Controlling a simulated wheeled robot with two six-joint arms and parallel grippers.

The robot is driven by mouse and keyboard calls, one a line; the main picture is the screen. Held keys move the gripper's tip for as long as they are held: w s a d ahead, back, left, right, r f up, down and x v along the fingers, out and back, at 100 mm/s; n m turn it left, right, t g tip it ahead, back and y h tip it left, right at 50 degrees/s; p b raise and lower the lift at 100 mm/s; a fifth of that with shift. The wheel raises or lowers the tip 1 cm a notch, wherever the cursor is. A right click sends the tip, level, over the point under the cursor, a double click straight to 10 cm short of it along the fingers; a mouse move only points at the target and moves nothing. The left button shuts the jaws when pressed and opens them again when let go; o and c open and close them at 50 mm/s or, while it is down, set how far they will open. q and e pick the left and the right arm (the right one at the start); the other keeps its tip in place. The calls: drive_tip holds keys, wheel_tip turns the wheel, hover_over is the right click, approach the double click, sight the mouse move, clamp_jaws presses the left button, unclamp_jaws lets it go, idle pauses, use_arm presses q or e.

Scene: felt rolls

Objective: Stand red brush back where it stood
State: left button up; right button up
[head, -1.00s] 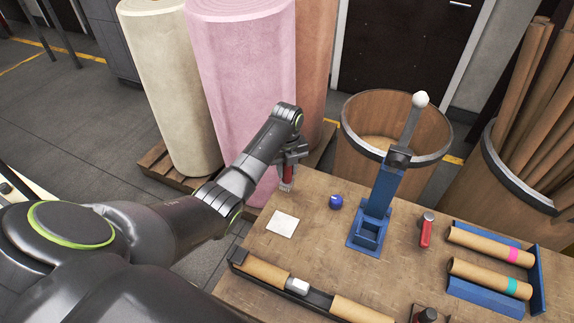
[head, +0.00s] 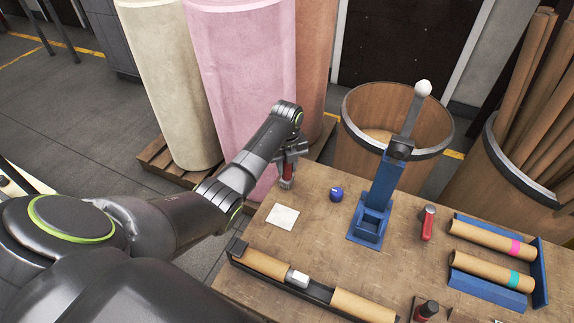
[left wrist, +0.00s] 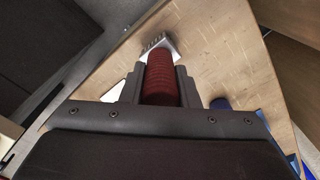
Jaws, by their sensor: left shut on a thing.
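My left gripper (head: 289,164) is shut on the red brush (head: 287,171) near the table's far left corner. In the left wrist view, the brush's ribbed red handle (left wrist: 160,78) is between the two fingers, with a pale metal head and short bristles beyond it. In the head view the brush hangs roughly upright, head down. I cannot tell whether it touches the wooden table (head: 318,232). A white square (head: 283,216) lies on the table nearer than the brush. My right gripper is not in view.
A small blue object (head: 336,193) and a blue stand (head: 377,200) are right of the brush. A red-handled tool (head: 427,224), a blue rack with cardboard tubes (head: 485,240) and a dark tray with tubes (head: 300,280) take up the right and front.

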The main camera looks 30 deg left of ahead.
use_arm(q)
drive_tip(key=shift+f, duration=0.3)
drive_tip(key=o, duration=1)
drive_tip(key=shift+o, duration=0.2)
wheel_tip(320, 180, up, 9)
drive_tip(key=shift+f+b, duration=0.15)
drive_tip(key=shift+b, duration=0.65)
wheel_tip(320, 180, up, 9)
drive_tip(key=p, duration=0.7)
drive_tip(key=shift+f, duration=0.15)
